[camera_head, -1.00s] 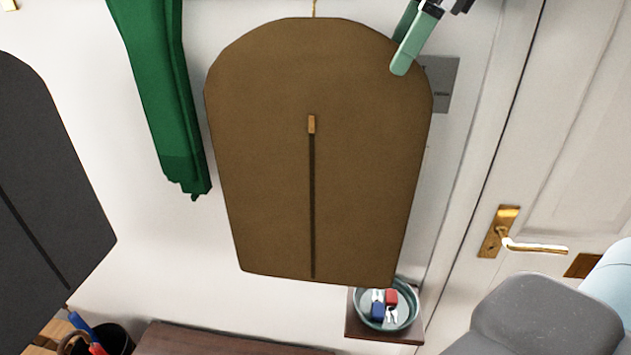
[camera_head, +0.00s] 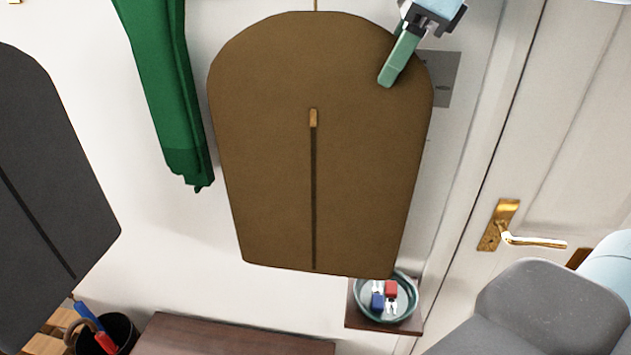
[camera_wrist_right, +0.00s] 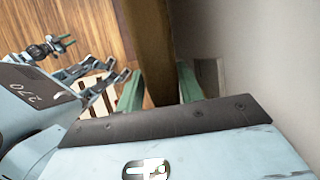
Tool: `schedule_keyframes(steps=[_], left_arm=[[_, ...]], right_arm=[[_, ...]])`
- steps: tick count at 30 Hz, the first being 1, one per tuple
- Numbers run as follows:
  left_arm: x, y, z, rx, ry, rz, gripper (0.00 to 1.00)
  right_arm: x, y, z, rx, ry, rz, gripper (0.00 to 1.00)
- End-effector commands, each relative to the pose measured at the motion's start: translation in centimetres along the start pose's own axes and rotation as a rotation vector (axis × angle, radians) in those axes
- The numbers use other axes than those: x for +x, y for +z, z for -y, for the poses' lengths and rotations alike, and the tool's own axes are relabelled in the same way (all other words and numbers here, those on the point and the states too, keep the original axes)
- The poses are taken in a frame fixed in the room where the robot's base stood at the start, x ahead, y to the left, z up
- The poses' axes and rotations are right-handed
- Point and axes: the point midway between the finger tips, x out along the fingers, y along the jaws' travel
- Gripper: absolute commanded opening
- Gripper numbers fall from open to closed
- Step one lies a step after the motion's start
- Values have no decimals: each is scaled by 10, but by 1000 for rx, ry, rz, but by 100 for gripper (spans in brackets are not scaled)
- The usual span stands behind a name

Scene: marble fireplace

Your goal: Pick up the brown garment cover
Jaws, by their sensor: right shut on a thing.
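The brown garment cover (camera_head: 270,170) hangs upright by a thin hanger wire against the white wall in the head view, with a dark zip line down its middle. My right gripper (camera_head: 389,78) is at its upper right edge, one green finger lying over the front face; the other finger is hidden behind the cover. In the right wrist view the brown cover (camera_wrist_right: 156,45) runs edge-on between the two green fingers (camera_wrist_right: 160,92), and the gripper is shut on it. My left gripper is not in the head view.
A green scarf-like cloth (camera_head: 165,90) and a dark grey garment cover (camera_head: 50,190) hang to the left. A small shelf with a bowl (camera_head: 362,310) holding keys sits just below the brown cover. A white door with a brass handle (camera_head: 505,225) stands at the right.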

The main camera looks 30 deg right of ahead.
Motion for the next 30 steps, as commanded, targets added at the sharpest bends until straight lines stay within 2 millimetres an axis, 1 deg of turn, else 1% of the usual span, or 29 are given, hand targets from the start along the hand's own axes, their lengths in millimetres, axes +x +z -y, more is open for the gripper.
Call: schedule_keyframes(steps=[15,28,30], left_arm=[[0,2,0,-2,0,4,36],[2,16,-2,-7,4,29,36],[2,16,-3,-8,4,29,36]], right_arm=[[-4,2,1,-1,-3,5,0],[-33,15,4,0,-4,4,0],[-36,10,2,0,-2,5,0]])
